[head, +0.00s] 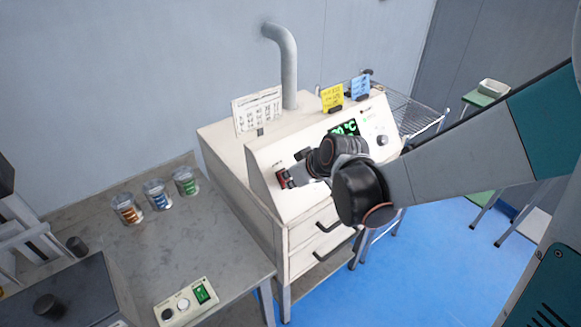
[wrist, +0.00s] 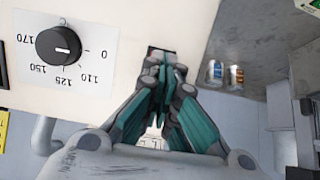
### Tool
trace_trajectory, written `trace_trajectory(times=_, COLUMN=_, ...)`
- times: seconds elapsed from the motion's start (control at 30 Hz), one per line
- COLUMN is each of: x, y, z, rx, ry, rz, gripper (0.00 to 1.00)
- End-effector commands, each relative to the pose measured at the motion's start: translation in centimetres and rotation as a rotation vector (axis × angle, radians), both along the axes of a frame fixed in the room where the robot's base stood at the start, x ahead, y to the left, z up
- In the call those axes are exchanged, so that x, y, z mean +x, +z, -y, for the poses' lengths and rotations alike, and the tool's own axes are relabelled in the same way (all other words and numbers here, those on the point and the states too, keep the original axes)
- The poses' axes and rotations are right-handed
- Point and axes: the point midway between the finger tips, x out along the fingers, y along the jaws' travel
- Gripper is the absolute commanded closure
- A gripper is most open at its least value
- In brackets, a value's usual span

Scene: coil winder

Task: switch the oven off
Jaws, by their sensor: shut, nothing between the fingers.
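The oven (head: 232,165) is a cream cabinet with a sloped control panel and drawers below, in the middle of the head view. Its display (head: 346,128) is lit green and shows a °C reading, partly hidden by my arm. A red switch (head: 281,181) sits at the panel's left end. My gripper (head: 290,178) is shut and empty, its fingertips at the switch; I cannot tell if they touch it. In the wrist view, the closed fingers (wrist: 160,62) cover most of a dark fitting on the panel. A black dial knob (wrist: 58,45) with temperature numbers lies beside them.
Yellow (head: 332,97) and blue (head: 361,87) notes and a printed card (head: 257,109) stand on the oven top, near a grey pipe (head: 285,65). A grey table (head: 215,235) at left holds several jars and a small control box (head: 187,303).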

Motion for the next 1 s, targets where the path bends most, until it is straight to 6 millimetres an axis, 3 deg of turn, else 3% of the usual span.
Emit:
trace_trajectory(times=0.47, x=0.7, y=-0.1, z=-0.5, rx=-0.009, ry=0.001, rz=-0.015, gripper=1.0)
trace_trajectory(times=1.0, x=0.7, y=1.5, z=-0.5, rx=-0.009, ry=0.001, rz=-0.015, gripper=1.0)
